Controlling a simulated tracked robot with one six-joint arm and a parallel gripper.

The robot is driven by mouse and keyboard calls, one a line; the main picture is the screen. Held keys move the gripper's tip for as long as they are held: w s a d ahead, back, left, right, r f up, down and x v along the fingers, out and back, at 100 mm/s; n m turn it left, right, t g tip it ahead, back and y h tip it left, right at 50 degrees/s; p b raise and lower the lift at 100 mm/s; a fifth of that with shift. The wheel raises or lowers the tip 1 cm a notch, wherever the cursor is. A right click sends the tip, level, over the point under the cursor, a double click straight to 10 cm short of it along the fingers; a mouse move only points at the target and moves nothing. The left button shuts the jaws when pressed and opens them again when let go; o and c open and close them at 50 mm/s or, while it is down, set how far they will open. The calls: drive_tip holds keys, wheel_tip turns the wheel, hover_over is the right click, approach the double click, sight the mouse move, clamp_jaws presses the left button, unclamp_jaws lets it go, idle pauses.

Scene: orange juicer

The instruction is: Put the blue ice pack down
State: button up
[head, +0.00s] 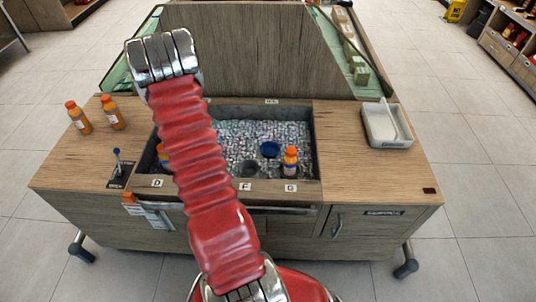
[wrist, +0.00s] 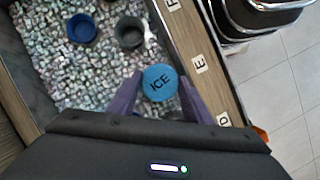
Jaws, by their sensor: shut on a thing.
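The blue ice pack (wrist: 160,82), a round disc marked ICE, is between the two purple fingers of my gripper (wrist: 158,92) in the wrist view. My gripper is shut on it. Loose ice (wrist: 75,75) lies below it in the sunken bin, near the rim (wrist: 200,70) with the labels F, E and D. I cannot tell how high the pack is above the ice. In the head view my red arm hides the gripper and the pack; the ice bin (head: 225,111) shows on both sides of the arm.
A blue cup (head: 270,149), a dark cup (head: 249,170) and an orange-capped bottle (head: 290,162) stand in the bin. Two juice bottles (head: 112,112) stand on the left counter, behind a small lever (head: 117,165). A white tray (head: 387,127) lies at right. The right counter front is mostly clear.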

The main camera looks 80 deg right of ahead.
drive_tip(key=s+d+f+n+h, duration=0.2)
drive_tip(key=s+d+n, duration=0.3)
drive_tip(key=s+d, duration=0.4)
drive_tip(key=s+d+f+n+h, duration=0.2)
drive_tip(key=s+d+n, duration=0.4)
drive_tip(key=s+d, duration=0.2)
drive_tip(key=s, duration=0.2)
drive_tip(key=shift+s+d+f, duration=0.35)
drive_tip(key=shift+s, duration=0.05)
wheel_tip(320, 180, down, 6)
drive_tip(key=shift+f, duration=0.15)
drive_tip(key=shift+f, duration=1.85)
drive_tip(key=shift+f, duration=0.3)
